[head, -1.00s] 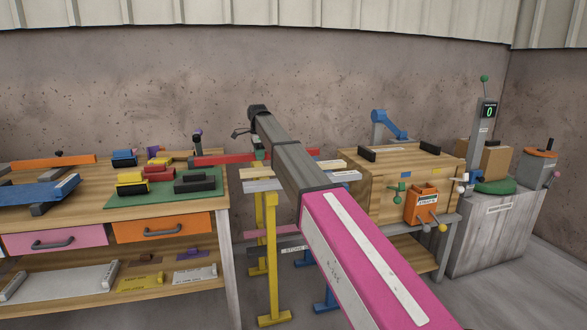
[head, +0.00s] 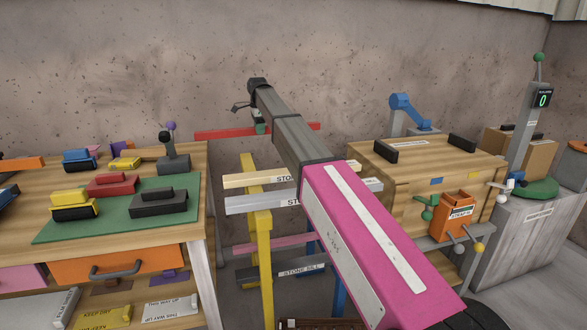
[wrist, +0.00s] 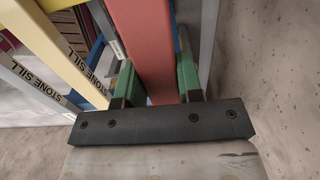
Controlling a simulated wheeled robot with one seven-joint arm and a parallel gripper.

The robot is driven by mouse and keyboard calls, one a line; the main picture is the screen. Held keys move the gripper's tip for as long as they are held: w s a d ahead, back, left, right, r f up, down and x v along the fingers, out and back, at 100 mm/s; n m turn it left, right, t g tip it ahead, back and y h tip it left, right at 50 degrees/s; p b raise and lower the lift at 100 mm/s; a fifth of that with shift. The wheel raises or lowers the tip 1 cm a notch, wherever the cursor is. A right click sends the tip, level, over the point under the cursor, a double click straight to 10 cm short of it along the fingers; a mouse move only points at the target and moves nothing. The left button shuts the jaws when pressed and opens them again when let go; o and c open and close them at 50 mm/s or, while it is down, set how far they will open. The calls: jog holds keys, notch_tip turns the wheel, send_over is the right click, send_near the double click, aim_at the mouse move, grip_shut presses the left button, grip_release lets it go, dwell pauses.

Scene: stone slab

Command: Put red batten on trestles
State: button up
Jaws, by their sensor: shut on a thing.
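My gripper (head: 261,128) is shut on the red batten (head: 217,133), gripping it between its two green fingers. The batten is roughly level in the head view, in front of the wall and above the trestles in the picture. In the wrist view the batten (wrist: 145,45) runs away from between the fingers (wrist: 157,88). A yellow trestle (head: 265,275) stands below and a blue trestle (head: 338,280) shows partly behind my arm. A cream bar (head: 262,180) and a grey bar (head: 250,204) marked as stone sill lie across near the yellow trestle's top. My arm hides part of both trestles.
A wooden bench (head: 195,215) with a green mat (head: 60,228) and coloured blocks stands left. A wooden chest (head: 405,205) with an orange box (head: 455,215) stands right. A pink bar (head: 272,245) and a dark bar (head: 300,270) lie lower between the trestles.

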jog(key=shift+w, duration=0.25)
jog(key=shift+d+f, duration=0.15)
jog(key=shift+d, duration=0.15)
jog(key=s+d+f, duration=0.3)
jog(key=d+f, duration=0.7)
jog(key=shift+s+d+f, duration=0.15)
jog(key=shift+s+f, duration=0.15)
jog(key=shift+s, duration=0.1)
jog(key=shift+f, duration=0.1)
jog(key=o, duration=1.1)
